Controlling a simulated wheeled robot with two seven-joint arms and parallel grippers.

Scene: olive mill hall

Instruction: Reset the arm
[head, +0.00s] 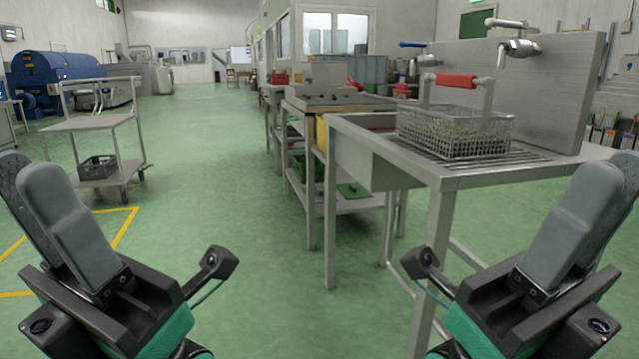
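My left gripper (32,178) is at the lower left of the head view, fingers pointing up and to the left. My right gripper (608,180) is at the lower right, fingers pointing up and to the right. In each, the nearer grey finger overlaps the farther one, so I cannot tell if there is a gap. I see no object held. Both stand well apart, in front of the steel sink table (385,150).
A wire basket (455,132) with a red handle grip stands on the sink table's slatted top, below a tap (517,47). A trolley (88,123) holding a dark crate (97,167) stands at the left. Green floor (225,190) between them is clear.

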